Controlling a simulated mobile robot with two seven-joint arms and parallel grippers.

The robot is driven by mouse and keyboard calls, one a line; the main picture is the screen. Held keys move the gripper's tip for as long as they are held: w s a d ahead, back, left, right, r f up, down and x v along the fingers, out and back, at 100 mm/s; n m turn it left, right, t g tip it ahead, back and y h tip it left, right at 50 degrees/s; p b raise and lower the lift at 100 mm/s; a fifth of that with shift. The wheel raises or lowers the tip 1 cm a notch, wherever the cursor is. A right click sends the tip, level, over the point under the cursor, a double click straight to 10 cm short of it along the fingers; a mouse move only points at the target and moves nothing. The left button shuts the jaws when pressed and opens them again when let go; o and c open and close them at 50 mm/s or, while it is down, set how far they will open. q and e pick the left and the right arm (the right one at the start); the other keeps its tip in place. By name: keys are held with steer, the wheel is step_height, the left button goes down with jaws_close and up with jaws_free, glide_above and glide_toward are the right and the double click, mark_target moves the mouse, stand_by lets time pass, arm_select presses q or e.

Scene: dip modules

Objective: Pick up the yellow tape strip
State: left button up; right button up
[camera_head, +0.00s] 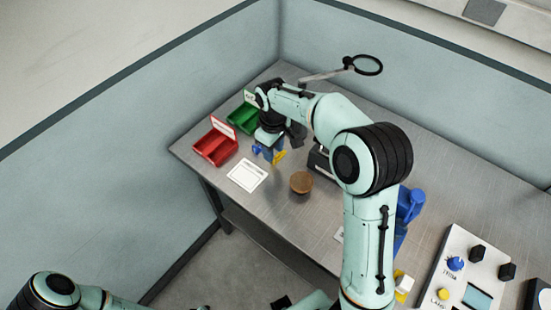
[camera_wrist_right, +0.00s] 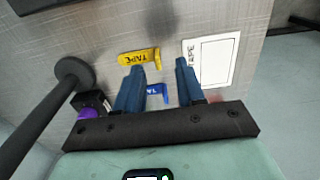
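The yellow tape strip (camera_wrist_right: 138,57), marked with dark letters, lies on the metal table in the right wrist view. In the head view it shows as a small yellow patch (camera_head: 280,157) beside the right gripper. My right gripper (camera_wrist_right: 159,66) has blue fingers, spread apart with nothing between the tips. It points down over the table, and the strip lies beyond and left of the tips. In the head view the right gripper (camera_head: 263,153) is partly hidden by its wrist.
A small blue labelled piece (camera_wrist_right: 157,93) shows between the fingers. A white card (camera_head: 247,175) lies close by. A red bin (camera_head: 214,149), a green bin (camera_head: 243,119) and a brown disc (camera_head: 301,182) stand around. A control panel (camera_head: 470,275) is at right. Walls border the back.

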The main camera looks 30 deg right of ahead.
mark_target(279, 154)
steer(key=f, duration=0.4)
steer(key=shift+w+d+f, duration=0.1)
steer(key=shift+w+f, duration=0.1)
steer(key=shift+w, duration=0.2)
jaws_close()
